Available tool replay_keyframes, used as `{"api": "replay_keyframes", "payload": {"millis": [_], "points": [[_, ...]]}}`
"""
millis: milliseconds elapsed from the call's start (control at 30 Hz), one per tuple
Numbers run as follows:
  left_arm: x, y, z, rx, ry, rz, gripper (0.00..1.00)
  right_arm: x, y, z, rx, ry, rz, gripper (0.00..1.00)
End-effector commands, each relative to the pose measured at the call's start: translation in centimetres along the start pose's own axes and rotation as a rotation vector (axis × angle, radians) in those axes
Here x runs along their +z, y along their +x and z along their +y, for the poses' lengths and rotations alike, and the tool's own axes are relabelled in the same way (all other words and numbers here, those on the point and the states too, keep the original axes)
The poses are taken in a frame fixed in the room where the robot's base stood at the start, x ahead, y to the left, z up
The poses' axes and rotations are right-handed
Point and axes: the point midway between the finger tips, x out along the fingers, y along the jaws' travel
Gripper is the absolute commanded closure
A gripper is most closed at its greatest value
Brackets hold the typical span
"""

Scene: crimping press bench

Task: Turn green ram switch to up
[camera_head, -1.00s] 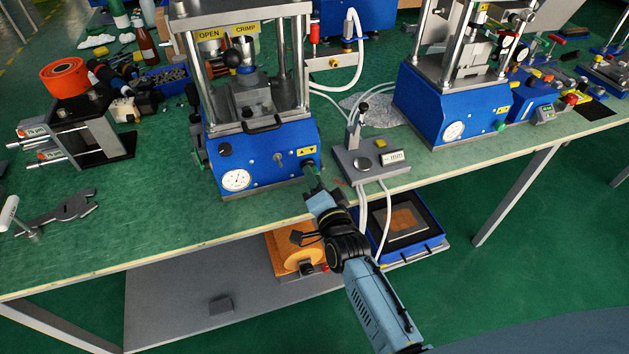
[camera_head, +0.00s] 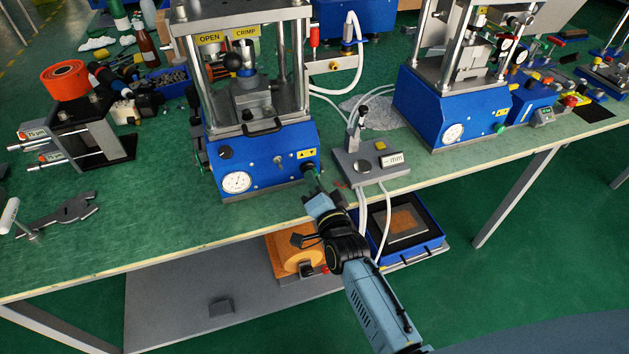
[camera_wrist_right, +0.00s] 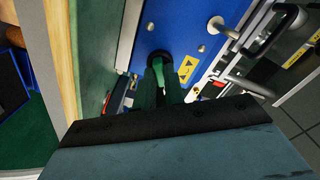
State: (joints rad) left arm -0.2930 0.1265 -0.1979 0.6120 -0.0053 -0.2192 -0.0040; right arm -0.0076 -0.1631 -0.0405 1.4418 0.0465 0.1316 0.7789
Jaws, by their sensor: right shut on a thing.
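The green ram switch (camera_head: 309,169) is on the blue front panel of the near press, at its lower right, below the yellow arrow label. It is mostly hidden by my gripper in the head view. My right gripper (camera_head: 314,181) reaches up to it from the front edge of the bench. In the right wrist view, the green switch (camera_wrist_right: 158,68) shows between my two dark fingers, in front of a dark round collar, and the fingers are shut on it. I cannot tell which way the switch is turned. My left gripper is in neither view.
The near press (camera_head: 268,160) has a dial gauge (camera_head: 237,182) and a small metal toggle (camera_head: 278,159) left of the switch. A grey measuring stand (camera_head: 368,160) with white hoses stands close on the right. A blue tray (camera_head: 434,243) sits below the bench.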

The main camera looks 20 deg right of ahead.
Motion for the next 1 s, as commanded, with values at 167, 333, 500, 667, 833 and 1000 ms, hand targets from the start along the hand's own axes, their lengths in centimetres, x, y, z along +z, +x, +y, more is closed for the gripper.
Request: {"api": "replay_keyframes", "payload": {"millis": [167,333,500,667,833,1000], "points": [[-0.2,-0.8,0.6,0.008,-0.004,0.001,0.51,-0.1,0.0,-0.1,0.002,-0.111,-0.002,1.0],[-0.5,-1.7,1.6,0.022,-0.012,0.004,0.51,-0.1,0.0,-0.1,0.001,-0.26,-0.002,1.0],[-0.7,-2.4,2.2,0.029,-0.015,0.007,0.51,-0.1,0.0,-0.1,0.001,-0.421,-0.002,1.0],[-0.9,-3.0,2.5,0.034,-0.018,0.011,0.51,0.0,0.0,-0.1,0.001,-0.571,-0.002,1.0],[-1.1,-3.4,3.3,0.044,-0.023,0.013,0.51,0.0,0.0,0.0,0.001,-0.718,-0.003,1.0],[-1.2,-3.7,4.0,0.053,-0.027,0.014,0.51,0.0,0.0,0.0,0.0,-0.839,-0.002,1.0]]}}
